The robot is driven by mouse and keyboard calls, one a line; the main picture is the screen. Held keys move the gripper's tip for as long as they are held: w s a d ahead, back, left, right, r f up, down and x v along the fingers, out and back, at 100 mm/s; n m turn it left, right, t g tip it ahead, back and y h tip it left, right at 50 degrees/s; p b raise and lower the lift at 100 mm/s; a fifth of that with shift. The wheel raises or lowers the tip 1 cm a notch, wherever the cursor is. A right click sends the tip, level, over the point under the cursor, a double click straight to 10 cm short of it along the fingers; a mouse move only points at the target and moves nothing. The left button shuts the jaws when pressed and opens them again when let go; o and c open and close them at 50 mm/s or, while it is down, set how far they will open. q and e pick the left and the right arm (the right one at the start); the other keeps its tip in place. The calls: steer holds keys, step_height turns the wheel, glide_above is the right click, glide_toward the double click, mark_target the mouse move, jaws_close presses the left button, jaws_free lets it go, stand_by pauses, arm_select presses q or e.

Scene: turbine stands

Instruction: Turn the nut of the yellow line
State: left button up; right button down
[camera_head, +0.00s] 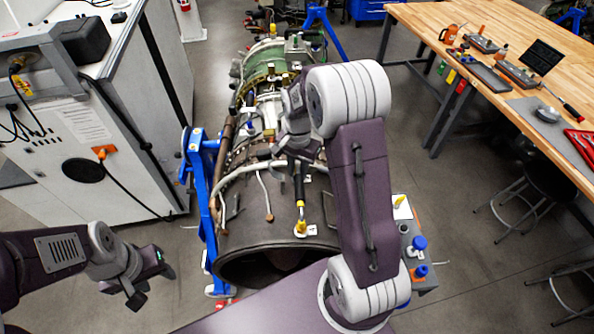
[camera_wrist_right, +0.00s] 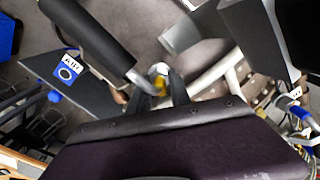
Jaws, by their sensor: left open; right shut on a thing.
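My right gripper (camera_head: 297,153) reaches down over the top of the engine and is largely hidden by its own arm. In the right wrist view its dark fingertips (camera_wrist_right: 162,90) are close about a small yellow nut (camera_wrist_right: 161,79), partly hidden and blurred. A black cylindrical piece with a grey end (camera_wrist_right: 98,38) runs towards that nut. In the head view a black cylinder (camera_head: 299,183) stands below my right gripper. Under it a yellow fitting (camera_head: 300,226) sits on the brown casing beside a white tag. My left gripper (camera_head: 152,284) is open and empty at lower left.
The engine (camera_head: 238,195) rests in a blue stand (camera_head: 200,190). A white cabinet (camera_head: 110,120) stands at left. A grey box with blue knobs (camera_head: 419,243) is right of the engine.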

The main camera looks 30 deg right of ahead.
steer(key=shift+w+d+r, duration=0.1)
steer(key=shift+w, duration=0.05)
steer(key=c, duration=1.2)
jaws_free()
steer(key=shift+w+d+f, duration=0.15)
steer(key=shift+d+f, duration=0.05)
steer(key=shift+d, duration=0.05)
steer(key=shift+r, duration=0.15)
step_height(320, 180, up, 8)
steer(key=b, duration=0.3)
arm_select(q)
steer(key=shift+w+d+f, duration=0.1)
steer(key=shift+f, duration=0.75)
steer(key=shift+w+d+f, duration=0.1)
steer(key=shift+f, duration=0.75)
arm_select(e)
steer(key=shift+r, duration=0.4)
